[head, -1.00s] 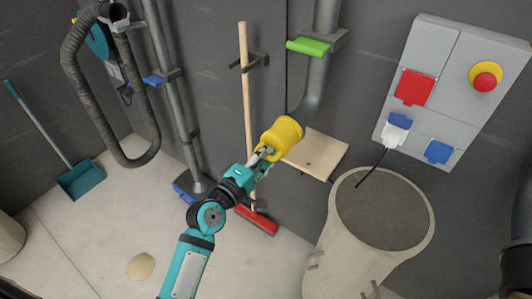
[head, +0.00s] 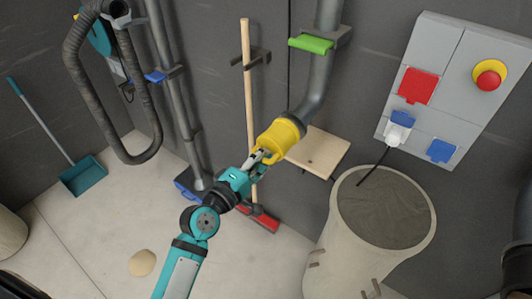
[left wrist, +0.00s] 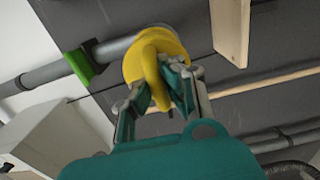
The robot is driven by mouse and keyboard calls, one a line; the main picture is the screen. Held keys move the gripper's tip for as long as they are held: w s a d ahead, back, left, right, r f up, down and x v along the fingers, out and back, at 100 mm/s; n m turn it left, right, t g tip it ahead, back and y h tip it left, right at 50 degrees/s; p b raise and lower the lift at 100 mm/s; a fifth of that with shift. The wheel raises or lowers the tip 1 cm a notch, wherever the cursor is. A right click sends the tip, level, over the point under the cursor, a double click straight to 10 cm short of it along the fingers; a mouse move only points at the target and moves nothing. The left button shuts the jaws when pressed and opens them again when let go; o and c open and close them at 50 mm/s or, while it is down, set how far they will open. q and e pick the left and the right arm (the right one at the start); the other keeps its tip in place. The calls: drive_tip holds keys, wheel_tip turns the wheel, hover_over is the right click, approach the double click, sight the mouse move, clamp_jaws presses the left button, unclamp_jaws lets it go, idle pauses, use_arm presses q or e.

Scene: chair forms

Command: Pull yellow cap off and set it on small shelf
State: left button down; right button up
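The yellow cap (head: 280,138) is at the lower end of the bent grey pipe (head: 318,85) on the wall. I cannot tell whether it still sits around the pipe end or is just clear of it. My left gripper (head: 264,156) reaches it from the lower left, its fingers on the cap's handle. In the left wrist view the cap (left wrist: 158,50) has a raised loop between the two fingers of my left gripper (left wrist: 160,92), which look closed on it. The small wooden shelf (head: 320,155) is on the wall, right of the cap, with a bare top. My right gripper is not visible.
A large round bin (head: 348,235) with grey contents stands below and right of the shelf. A wall panel (head: 455,65) with sockets and a red button is at the right. A broom (head: 249,100) leans on the wall behind my left gripper. A green clamp piece (head: 311,43) sits on the pipe.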

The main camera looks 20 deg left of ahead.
use_arm(q)
drive_tip(key=v, duration=0.6)
drive_tip(key=shift+s+b, duration=0.3)
drive_tip(key=shift+s, duration=0.1)
idle(0.7)
idle(0.3)
drive_tip(key=shift+b+v, duration=0.7)
drive_tip(key=shift+v, duration=1.8)
